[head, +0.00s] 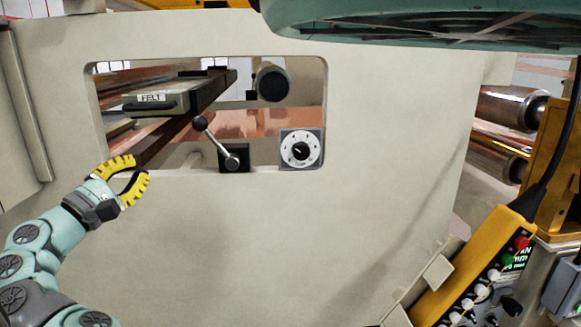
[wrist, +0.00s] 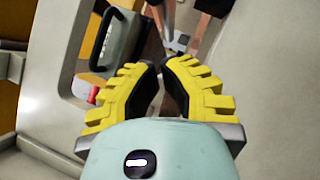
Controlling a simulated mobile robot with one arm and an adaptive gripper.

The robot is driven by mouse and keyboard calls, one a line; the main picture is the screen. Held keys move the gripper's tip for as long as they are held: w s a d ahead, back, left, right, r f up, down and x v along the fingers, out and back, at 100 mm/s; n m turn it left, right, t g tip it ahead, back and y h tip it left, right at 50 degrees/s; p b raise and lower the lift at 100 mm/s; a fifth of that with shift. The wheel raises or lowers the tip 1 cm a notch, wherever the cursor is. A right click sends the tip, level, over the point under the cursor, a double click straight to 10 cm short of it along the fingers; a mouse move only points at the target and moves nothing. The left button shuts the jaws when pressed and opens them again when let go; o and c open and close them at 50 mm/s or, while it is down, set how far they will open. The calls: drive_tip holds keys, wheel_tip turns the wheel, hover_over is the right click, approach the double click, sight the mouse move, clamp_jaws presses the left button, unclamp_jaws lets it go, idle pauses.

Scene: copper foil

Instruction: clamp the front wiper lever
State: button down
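A lever with a dark ball knob (head: 200,122) and a grey metal arm (head: 217,142) leans up and left from a black block (head: 233,155) at the lower edge of the panel opening; I take it to be the front wiper lever. My gripper (head: 138,170), with yellow ribbed fingers, is left of and below the lever, near the opening's lower left corner. It is apart from the lever. The wrist view shows a gap between the fingertips (wrist: 161,66) with nothing held. The lever is not clearly identifiable in that view.
A box marked FELT (head: 160,100) with a black handle sits inside the opening; that handle (wrist: 103,40) also shows in the wrist view. A dial (head: 301,148) is right of the lever. The beige panel (head: 250,240) below is bare. A yellow control pendant (head: 475,265) hangs at right.

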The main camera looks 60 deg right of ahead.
drive_tip(key=shift+a, duration=0.25)
drive_tip(key=c, duration=1.7)
unclamp_jaws()
drive_tip(key=shift+f, duration=0.1)
clamp_jaws()
drive_tip(key=shift+s+d+f+n+t+h+b, duration=0.35)
drive_tip(key=shift+f+n+t+b, duration=0.4)
drive_tip(key=shift+n, duration=0.45)
drive_tip(key=shift+s+d+f+n+t+h+b, duration=0.1)
drive_tip(key=shift+s+d+f+n+t+b, duration=0.2)
drive_tip(key=shift+s+f+n+t+b, duration=0.65)
drive_tip(key=shift+w+d+f+n+t+h+b, duration=0.1)
drive_tip(key=shift+d+f+n+t+h+b, duration=0.3)
drive_tip(key=shift+n, duration=1.05)
drive_tip(key=shift+a+f, duration=0.1)
